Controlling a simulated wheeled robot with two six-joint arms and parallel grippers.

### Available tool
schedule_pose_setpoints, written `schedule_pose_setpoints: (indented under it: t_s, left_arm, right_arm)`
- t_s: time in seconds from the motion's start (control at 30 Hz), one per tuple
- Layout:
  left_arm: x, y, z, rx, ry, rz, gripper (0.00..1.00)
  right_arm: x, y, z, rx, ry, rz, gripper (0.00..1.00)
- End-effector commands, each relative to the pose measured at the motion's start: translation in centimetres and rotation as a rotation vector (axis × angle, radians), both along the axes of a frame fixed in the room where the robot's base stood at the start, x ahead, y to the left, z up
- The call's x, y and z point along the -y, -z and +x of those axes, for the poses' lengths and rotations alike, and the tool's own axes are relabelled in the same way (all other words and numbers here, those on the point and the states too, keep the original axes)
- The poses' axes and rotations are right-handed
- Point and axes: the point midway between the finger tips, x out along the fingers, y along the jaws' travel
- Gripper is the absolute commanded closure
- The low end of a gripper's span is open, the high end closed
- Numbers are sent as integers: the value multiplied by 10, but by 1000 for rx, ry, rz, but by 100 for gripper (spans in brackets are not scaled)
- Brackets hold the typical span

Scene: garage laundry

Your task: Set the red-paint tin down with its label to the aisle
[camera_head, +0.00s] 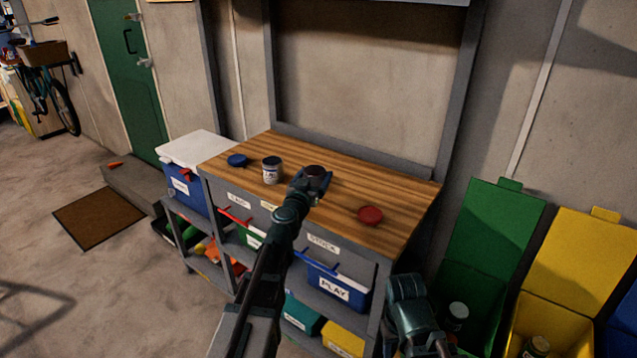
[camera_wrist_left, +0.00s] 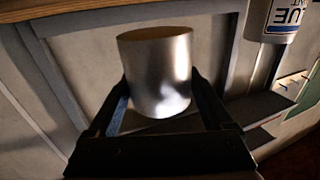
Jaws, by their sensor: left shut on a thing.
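My left gripper (camera_head: 318,178) is shut on a metal tin (camera_head: 314,171) with a dark reddish top, over the workbench's wooden top (camera_head: 330,205). In the left wrist view the tin (camera_wrist_left: 157,75) sits between the two fingers. The side facing that camera is bare metal with no label. I cannot tell whether its base touches the wood. A second tin with a blue label (camera_head: 271,170) stands upright to its left; its label (camera_wrist_left: 285,17) shows partly in the wrist view. A red disc (camera_head: 370,215) and a blue disc (camera_head: 237,160) lie on the bench.
Labelled bins, including a blue one marked PLAY (camera_head: 335,285), fill the shelves below. A cooler with a white lid (camera_head: 195,150) stands at the left. Green (camera_head: 490,240) and yellow (camera_head: 575,260) open-lidded bins stand at the right. My right arm shows at the bottom.

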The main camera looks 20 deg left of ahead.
Motion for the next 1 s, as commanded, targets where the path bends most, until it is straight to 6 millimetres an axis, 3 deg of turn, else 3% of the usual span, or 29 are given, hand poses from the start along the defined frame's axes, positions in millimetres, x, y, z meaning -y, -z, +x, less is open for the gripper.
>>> schedule_pose_setpoints:
  t_s: [0.17, 0.4, 0.87, 0.9, 1.0]
  left_arm:
    - [0, 3, 22, 0, -2, 0, 81]
    - [4, 39, 18, 0, -4, 0, 81]
    - [4, 42, 19, 0, -5, 0, 81]
    - [4, 40, 19, 0, -5, 0, 8]
    - [4, 40, 18, 0, -6, 0, 0]
  right_arm:
    - [0, 3, 0, 0, 0, 0, 50]
    - [0, 39, 0, 0, 0, 0, 50]
    - [0, 42, 0, 0, 0, 0, 50]
    - [0, 40, 0, 0, 0, 0, 50]
    - [0, 40, 0, 0, 0, 0, 50]
